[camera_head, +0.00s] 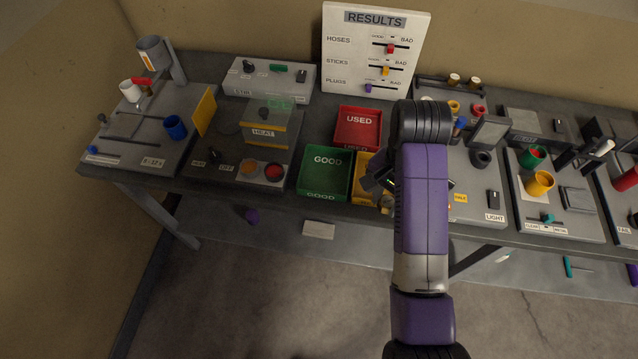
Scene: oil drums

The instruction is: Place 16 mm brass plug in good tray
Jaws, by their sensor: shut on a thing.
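The green tray marked GOOD (325,194) sits at the front edge of the bench, left of my arm. My gripper (372,182) is over the yellow tray (361,189) just right of the green one. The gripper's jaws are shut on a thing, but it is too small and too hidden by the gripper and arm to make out. I cannot pick out the 16 mm brass plug for certain. The green tray looks empty from here.
A red USED tray (358,127) stands behind the green tray. A HEAT station (263,133) is to its left. A RESULTS board (375,50) stands at the back. More test stations with cups (540,182) crowd the right. My arm covers part of the bench.

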